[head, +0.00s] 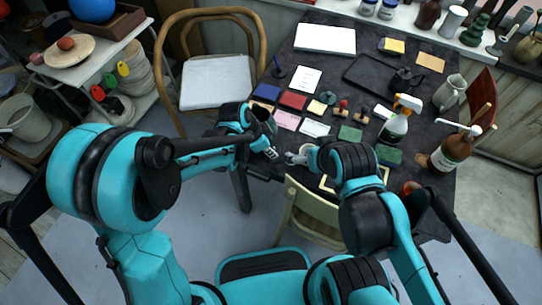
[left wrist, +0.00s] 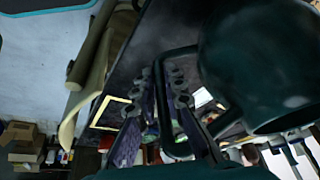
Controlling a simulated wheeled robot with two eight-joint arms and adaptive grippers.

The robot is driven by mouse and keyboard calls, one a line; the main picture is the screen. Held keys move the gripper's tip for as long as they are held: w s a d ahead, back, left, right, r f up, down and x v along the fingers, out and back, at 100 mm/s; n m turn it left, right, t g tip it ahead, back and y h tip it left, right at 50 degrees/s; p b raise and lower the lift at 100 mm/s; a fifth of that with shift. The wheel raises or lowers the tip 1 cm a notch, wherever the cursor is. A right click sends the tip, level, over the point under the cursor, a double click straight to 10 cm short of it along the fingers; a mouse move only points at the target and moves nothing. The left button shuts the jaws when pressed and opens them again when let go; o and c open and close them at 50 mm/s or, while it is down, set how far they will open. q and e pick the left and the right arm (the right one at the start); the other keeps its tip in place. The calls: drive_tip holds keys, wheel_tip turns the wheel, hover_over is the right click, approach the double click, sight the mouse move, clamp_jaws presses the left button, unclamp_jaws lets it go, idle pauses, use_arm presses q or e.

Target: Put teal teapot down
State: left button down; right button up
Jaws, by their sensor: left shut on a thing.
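The teal teapot (left wrist: 262,55) fills the upper right of the left wrist view, dark and very close, with its handle running between my fingers. My left gripper (left wrist: 163,92) is shut on this handle. In the head view, the dark pot (head: 264,113) shows partly behind my left wrist, at the table's left edge; my left gripper (head: 268,152) is partly hidden there. I cannot tell whether the pot touches the table. My right gripper (head: 298,158) is near the table's front edge, close to the left one; its finger opening is unclear.
The dark table (head: 330,75) holds several coloured cards and stamps, a white spray bottle (head: 397,120), a brown bottle (head: 452,148) and a black tray (head: 365,75) with a dark pot (head: 405,80). A wooden chair (head: 208,75) stands left; a pale chair (head: 312,210) stands in front.

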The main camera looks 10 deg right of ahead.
use_arm(q)
drive_tip(key=shift+f+b, duration=0.65)
drive_tip(key=shift+f, duration=0.95)
drive_tip(key=shift+f, duration=0.2)
drive_tip(key=c, duration=1.6)
unclamp_jaws()
drive_tip(key=shift+r, duration=0.15)
